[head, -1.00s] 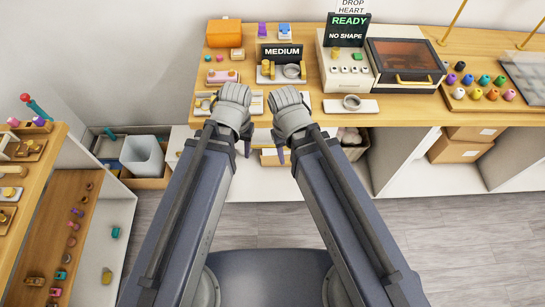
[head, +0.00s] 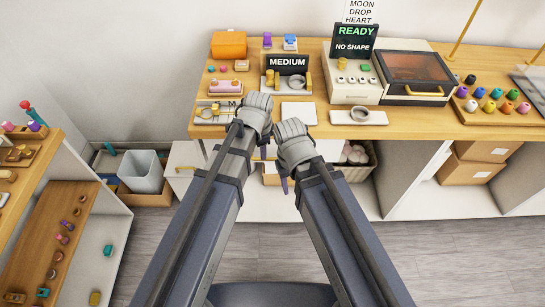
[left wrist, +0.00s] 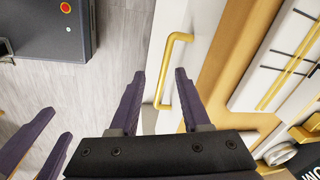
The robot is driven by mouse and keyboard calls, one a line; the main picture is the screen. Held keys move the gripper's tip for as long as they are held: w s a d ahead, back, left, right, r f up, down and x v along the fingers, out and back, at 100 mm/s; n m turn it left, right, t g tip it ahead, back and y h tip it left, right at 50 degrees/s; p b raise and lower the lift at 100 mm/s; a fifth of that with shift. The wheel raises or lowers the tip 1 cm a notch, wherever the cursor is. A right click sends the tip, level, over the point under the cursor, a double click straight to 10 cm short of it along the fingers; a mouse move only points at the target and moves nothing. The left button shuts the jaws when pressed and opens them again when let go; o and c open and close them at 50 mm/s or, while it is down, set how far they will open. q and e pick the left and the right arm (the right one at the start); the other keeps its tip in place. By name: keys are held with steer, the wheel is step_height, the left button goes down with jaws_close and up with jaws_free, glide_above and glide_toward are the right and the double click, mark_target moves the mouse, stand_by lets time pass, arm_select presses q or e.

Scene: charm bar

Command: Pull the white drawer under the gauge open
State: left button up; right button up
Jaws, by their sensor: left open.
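The white drawer front (left wrist: 205,35) with its gold bar handle (left wrist: 176,36) shows in the left wrist view, below the wooden counter edge. My left gripper (left wrist: 159,73) is open and empty. The handle shows between and beyond its two dark purple fingers; I cannot tell whether they touch it. In the head view my left gripper (head: 257,112) is at the counter's front edge, its fingers mostly hidden. The gauge board (head: 213,113) lies on the counter just left of it. My right gripper (head: 293,145) is lower and to the right, with its fingers (left wrist: 60,122) apart.
The wooden counter (head: 425,128) carries a MEDIUM sign (head: 287,64), a press machine (head: 352,90) and a ring on a white pad (head: 358,117). A grey bin (head: 142,170) and cardboard boxes (head: 470,170) stand below. Shelving (head: 60,240) is at left. The floor ahead is clear.

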mark_target(273, 158)
arm_select(q)
steer(key=d+m, duration=0.1)
steer(key=w+d+m, duration=0.1)
steer(key=d+m, duration=0.1)
steer(key=shift+d, duration=0.25)
steer(key=f+b, duration=0.2)
steer(key=w+f+b, duration=0.1)
steer(key=f+b, duration=0.4)
steer(key=shift+w+f+b, duration=0.3)
steer(key=shift+b, duration=0.1)
steer(key=shift+c, duration=0.2)
jaws_close()
stand_by(1.0)
